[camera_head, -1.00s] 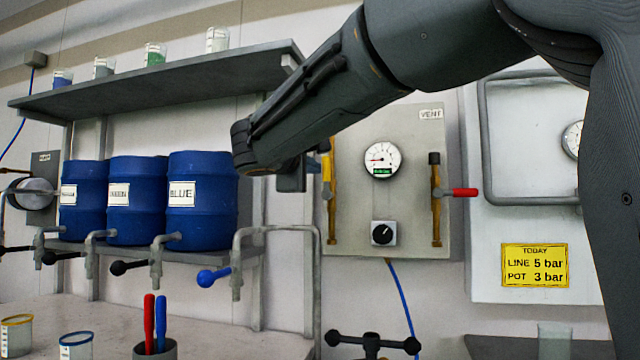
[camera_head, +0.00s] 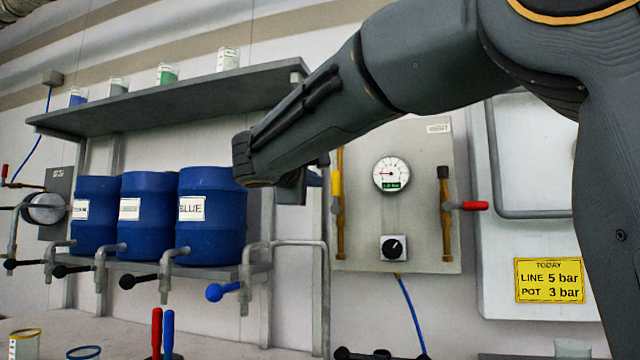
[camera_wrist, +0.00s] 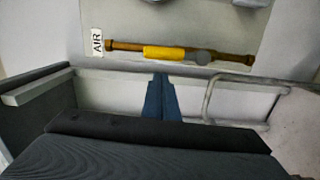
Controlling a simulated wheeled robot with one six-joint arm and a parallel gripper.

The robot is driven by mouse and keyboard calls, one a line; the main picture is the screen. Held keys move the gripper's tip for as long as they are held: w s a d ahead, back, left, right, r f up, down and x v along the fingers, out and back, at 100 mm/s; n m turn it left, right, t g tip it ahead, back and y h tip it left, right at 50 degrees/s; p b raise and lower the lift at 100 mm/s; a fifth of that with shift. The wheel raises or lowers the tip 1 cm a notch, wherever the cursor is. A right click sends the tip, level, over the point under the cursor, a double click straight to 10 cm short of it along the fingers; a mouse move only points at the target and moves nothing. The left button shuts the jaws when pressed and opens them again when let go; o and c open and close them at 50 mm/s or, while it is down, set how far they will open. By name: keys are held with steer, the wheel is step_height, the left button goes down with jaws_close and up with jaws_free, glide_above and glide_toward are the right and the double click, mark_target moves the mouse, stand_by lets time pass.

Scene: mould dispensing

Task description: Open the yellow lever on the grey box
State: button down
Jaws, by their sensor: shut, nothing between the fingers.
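The yellow lever (camera_head: 336,182) lies along a vertical brass pipe on the left side of the grey box (camera_head: 425,255), which carries a gauge. In the wrist view the yellow lever (camera_wrist: 165,52) lies in line with the brass pipe (camera_wrist: 225,57), with a label reading AIR beside it. My gripper (camera_wrist: 160,78) is shut and empty, its blue fingers pointing toward the lever. The fingertips look apart from the lever, just below it in that view. In the head view my wrist hides most of the gripper, close to the left of the grey box.
A red lever (camera_head: 473,206) sticks out from the right pipe of the grey box. A round gauge (camera_head: 391,174) and a black knob (camera_head: 393,248) sit between the pipes. Blue barrels (camera_head: 211,235) and a shelf (camera_head: 180,103) are to the left. A bent grey pipe (camera_wrist: 209,98) is near the fingers.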

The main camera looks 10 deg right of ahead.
steer(key=w+a+v, duration=0.1)
steer(key=a+v, duration=0.1)
steer(key=v, duration=0.8)
steer(key=shift+s, duration=0.15)
steer(key=shift+a+f, duration=0.1)
steer(key=shift+a, duration=0.05)
steer(key=s+d+f+m+g+y, duration=0.1)
steer(key=s+d+f+g, duration=0.15)
steer(key=f, duration=0.65)
steer(key=s+d+f+g+y, duration=0.1)
steer(key=s+d+f+g, duration=0.15)
steer(key=f, duration=0.65)
steer(key=s+d+f+m+g+y, duration=0.1)
steer(key=s+f+g, duration=0.2)
steer(key=f, duration=0.5)
steer(key=s+a+f+m+g+y, duration=0.2)
steer(key=s+f+m+g+y, duration=0.45)
steer(key=s+f, duration=1.65)
steer(key=d+r+m+p, duration=0.2)
steer(key=d+r+p, duration=0.7)
steer(key=p, duration=1)
steer(key=shift+s+r+m+g+p, duration=0.35)
steer(key=shift+r+g+p, duration=0.1)
steer(key=shift+r, duration=0.45)
